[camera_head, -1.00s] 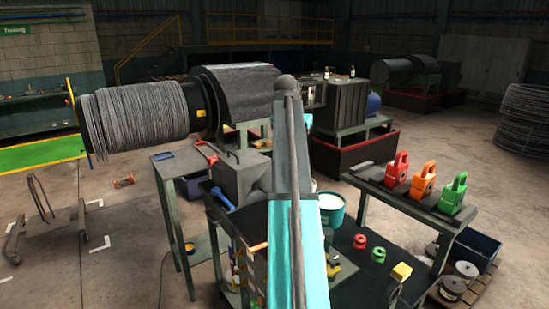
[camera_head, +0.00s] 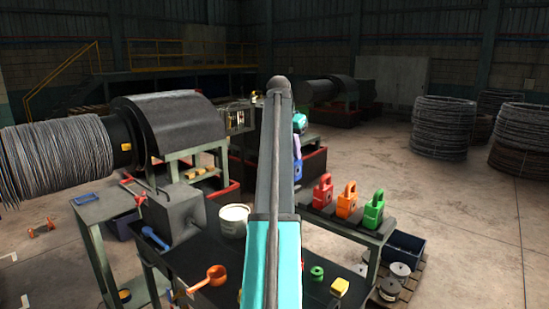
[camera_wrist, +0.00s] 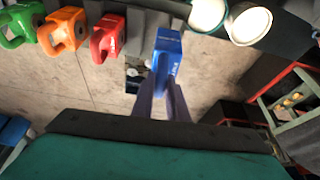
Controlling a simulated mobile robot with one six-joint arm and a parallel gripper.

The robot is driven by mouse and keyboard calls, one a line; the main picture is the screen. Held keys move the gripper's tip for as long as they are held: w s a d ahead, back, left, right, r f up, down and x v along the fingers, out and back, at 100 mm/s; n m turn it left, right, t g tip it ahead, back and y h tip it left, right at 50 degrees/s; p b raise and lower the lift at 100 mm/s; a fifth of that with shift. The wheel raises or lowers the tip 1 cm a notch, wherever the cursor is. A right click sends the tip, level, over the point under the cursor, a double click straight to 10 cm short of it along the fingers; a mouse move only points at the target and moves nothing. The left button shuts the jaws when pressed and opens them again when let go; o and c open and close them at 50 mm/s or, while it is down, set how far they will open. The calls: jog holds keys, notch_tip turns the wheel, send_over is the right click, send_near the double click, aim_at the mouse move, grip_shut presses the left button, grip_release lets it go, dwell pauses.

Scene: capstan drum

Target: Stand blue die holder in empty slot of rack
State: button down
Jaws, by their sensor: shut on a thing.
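My gripper (camera_wrist: 161,88) is shut on the blue die holder (camera_wrist: 168,62), which hangs from the fingers in the wrist view. In the head view the blue die holder (camera_head: 297,170) shows only as a sliver beside my arm, and my gripper (camera_head: 297,145) is mostly hidden. The rack (camera_head: 345,228) carries a red holder (camera_head: 323,191), an orange holder (camera_head: 346,200) and a green holder (camera_head: 374,211). In the wrist view a bare grey stretch of rack (camera_wrist: 143,28) lies between the red holder (camera_wrist: 106,40) and the blue one. Whether they touch is unclear.
A dark workbench (camera_head: 205,262) holds a white-topped bucket (camera_head: 234,220), an orange ladle (camera_head: 210,277), a green ring (camera_head: 317,272) and a yellow block (camera_head: 340,287). A dark bin (camera_head: 405,247) and spools (camera_head: 398,272) stand right of the rack. Floor farther right is open.

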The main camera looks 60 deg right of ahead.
jog(key=s, duration=0.1)
jog(key=s+d+r, duration=0.1)
jog(key=s, duration=0.1)
jog(key=shift+d+r+m, duration=0.35)
jog(key=shift+m, duration=0.05)
jog(key=shift+f, duration=0.25)
jog(key=shift+f, duration=2.45)
jog(key=shift+a+f+b, duration=0.1)
jog(key=shift+f+b, duration=0.2)
jog(key=shift+f, duration=1.35)
dwell(1.0)
